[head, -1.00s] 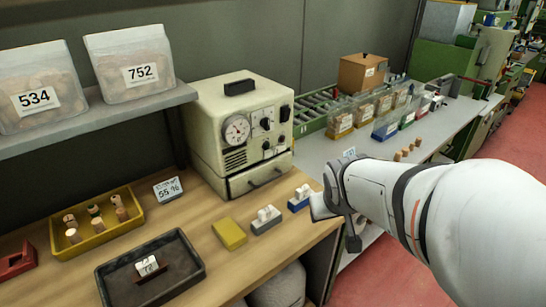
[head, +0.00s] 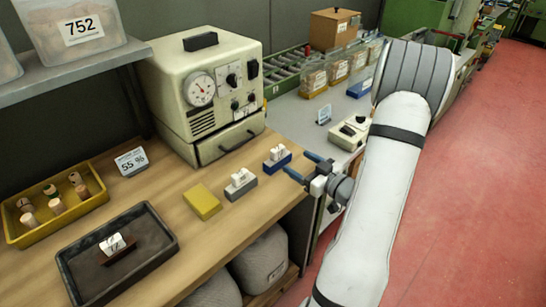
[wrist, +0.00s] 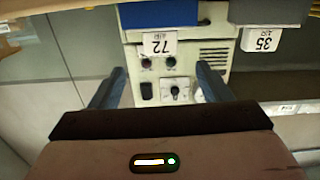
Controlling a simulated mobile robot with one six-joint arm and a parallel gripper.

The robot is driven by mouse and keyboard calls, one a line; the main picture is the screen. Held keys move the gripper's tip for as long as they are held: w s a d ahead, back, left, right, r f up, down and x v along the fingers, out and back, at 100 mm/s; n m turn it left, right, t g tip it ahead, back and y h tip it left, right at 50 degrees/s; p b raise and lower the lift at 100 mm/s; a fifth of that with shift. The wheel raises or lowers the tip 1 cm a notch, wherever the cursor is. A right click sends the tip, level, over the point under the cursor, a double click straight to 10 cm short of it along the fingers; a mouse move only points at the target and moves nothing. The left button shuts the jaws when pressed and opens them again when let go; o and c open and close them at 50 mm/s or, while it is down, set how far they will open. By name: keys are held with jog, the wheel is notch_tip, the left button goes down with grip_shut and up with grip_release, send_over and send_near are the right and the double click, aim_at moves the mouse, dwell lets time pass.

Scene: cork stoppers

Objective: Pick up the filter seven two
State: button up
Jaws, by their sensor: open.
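The filter labelled 72 (wrist: 160,43) shows upside down in the wrist view, a white tag against a blue block (wrist: 160,13). In the head view the white filter (head: 277,153) stands on the blue block (head: 281,163) at the right end of the wooden bench. My gripper (head: 296,161) is open, its two fingers pointing at the blue block from the right. In the wrist view the fingers (wrist: 157,80) are apart, with nothing held between them, and the 72 tag lies ahead of the gap.
A grey block (head: 242,189) with a white piece stands to the left; its tag 35 (wrist: 262,40) shows in the wrist view. Further left are a yellow block (head: 203,201), a dark tray (head: 170,246) and a yellow cork box (head: 95,209). A cream instrument (head: 172,113) stands behind.

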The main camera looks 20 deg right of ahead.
aim_at(280, 152)
jog(key=shift+s, duration=0.2)
jog(key=shift+w+a+y, duration=0.15)
jog(key=shift+w+y, duration=0.05)
jog(key=shift+y, duration=0.2)
jog(key=p+x, duration=0.1)
jog(key=x, duration=0.6)
jog(key=shift+w+f+p, duration=0.15)
jog(key=shift+p, duration=0.25)
jog(key=shift+c, duration=0.5)
jog(key=c, duration=1)
